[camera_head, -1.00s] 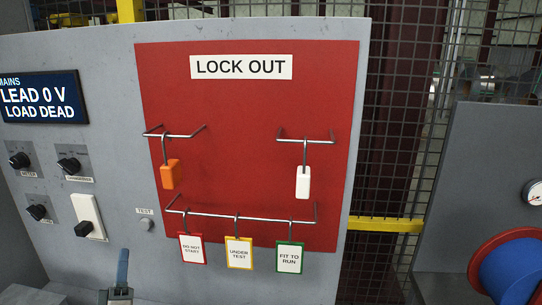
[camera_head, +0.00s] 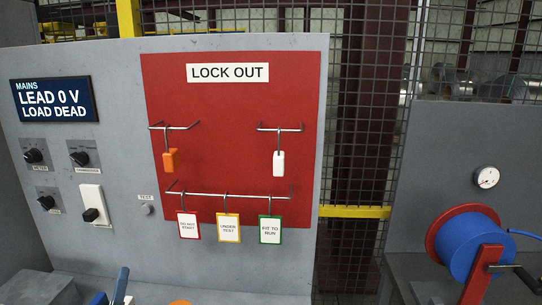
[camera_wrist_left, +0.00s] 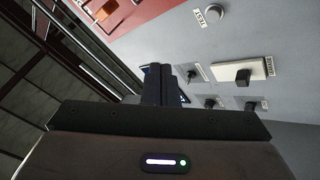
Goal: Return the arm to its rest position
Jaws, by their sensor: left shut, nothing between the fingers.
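My left gripper (camera_head: 122,276) shows at the bottom edge of the head view, left of centre, as a narrow blue shape in front of the grey panel. In the left wrist view its dark fingers (camera_wrist_left: 165,76) are together, with nothing between them. The wrist view looks past them to the panel's knobs and switch. Most of my left arm is out of the head view. My right gripper is not in view.
The grey panel carries a red lock-out board (camera_head: 235,110), an orange padlock (camera_head: 170,160), a white padlock (camera_head: 279,164) and three hanging tags (camera_head: 229,228). A display (camera_head: 54,98) reads LOAD DEAD. A blue reel (camera_head: 470,245) stands at right.

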